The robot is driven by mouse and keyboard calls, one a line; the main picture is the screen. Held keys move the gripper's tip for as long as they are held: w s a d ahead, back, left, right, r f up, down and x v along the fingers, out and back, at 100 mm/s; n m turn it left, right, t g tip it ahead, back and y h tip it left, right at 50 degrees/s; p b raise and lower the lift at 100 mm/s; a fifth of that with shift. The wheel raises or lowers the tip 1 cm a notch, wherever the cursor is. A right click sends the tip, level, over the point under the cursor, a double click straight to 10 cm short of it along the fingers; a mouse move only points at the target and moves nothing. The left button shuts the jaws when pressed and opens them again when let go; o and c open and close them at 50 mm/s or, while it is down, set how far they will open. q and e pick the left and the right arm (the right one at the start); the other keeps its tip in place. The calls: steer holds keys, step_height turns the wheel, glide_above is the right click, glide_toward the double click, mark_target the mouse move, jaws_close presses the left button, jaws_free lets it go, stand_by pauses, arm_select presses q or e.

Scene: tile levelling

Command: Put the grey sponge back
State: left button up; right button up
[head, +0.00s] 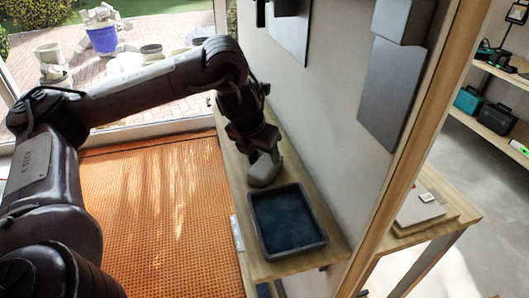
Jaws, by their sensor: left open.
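The grey sponge (264,170) sits on the narrow wooden shelf (237,190), just behind a dark tray of bluish water (287,221). My left gripper (263,153) points down right over the sponge. Its jaws are open, and its fingertips are close to the top of the sponge; I cannot tell whether they touch it. The gripper hides part of the sponge's upper side. My right gripper is not in view.
A pale wall rises along the right side of the shelf, with grey panels (392,92) on it. A wooden post (408,150) stands at the right. The orange floor mat (160,215) left of the shelf is clear.

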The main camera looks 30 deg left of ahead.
arm_select(q)
steer(key=p+v, duration=0.2)
steer(key=v, duration=0.3)
steer(key=shift+s+r+p, duration=0.1)
steer(key=shift+r+p, duration=0.05)
steer(key=shift+p, duration=0.25)
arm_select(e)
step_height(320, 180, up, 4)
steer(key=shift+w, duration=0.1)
